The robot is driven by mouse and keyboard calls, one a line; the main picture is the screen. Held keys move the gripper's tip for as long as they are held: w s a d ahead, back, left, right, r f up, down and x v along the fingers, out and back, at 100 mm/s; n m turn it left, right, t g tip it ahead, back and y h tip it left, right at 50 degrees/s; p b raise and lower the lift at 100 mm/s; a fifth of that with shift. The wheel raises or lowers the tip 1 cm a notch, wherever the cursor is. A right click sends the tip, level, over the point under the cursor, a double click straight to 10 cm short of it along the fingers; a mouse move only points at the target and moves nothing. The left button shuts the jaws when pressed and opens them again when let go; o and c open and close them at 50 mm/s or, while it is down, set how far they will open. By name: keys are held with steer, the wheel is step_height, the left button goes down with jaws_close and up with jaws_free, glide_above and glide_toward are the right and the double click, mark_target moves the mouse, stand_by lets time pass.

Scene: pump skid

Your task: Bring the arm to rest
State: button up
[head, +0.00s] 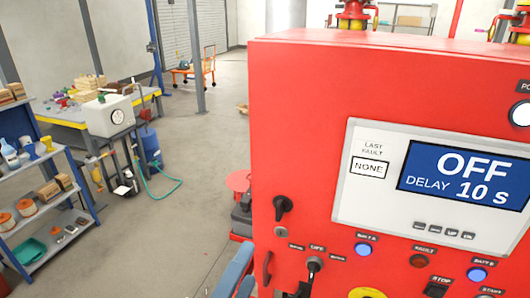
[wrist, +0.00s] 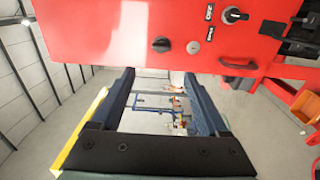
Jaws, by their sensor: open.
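My gripper (wrist: 158,80) shows in the wrist view, with its two dark fingers spread wide apart. Nothing is between the fingers; only the floor and distant items show through the gap. The fingertips point toward the lower edge of the red control cabinet (wrist: 100,30), and I cannot tell whether they are clear of it. In the head view the red cabinet (head: 300,130) fills the right side. Its display (head: 459,177) reads OFF, DELAY 10 s. Blue-grey parts at the cabinet's lower left look like part of my arm; the rest of the arm is hidden.
The cabinet front carries a black rotary switch (head: 283,207), a lit blue button (head: 362,250) and a handle (head: 267,269). A blue shelf (head: 40,170) with containers stands at the left, a workbench (head: 70,117) behind it. Open floor (head: 200,150) lies between shelf and cabinet.

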steer(key=w+d+r+m+t+y+b, duration=0.15)
steer(key=r+m, duration=0.25)
steer(key=r, duration=0.4)
steer(key=w+d+r+m+t+y+b, duration=0.1)
steer(key=w+r+m+t+b, duration=0.15)
steer(key=r+m, duration=0.35)
steer(key=s+d+r+m+t+y, duration=0.1)
steer(key=s+r+m+t, duration=0.1)
steer(key=r, duration=0.6)
steer(key=s+r+m+t+y, duration=0.2)
steer(key=s+r+t, duration=0.2)
steer(key=r, duration=0.4)
steer(key=shift+s+d+b, duration=0.35)
steer(key=shift+b, duration=0.05)
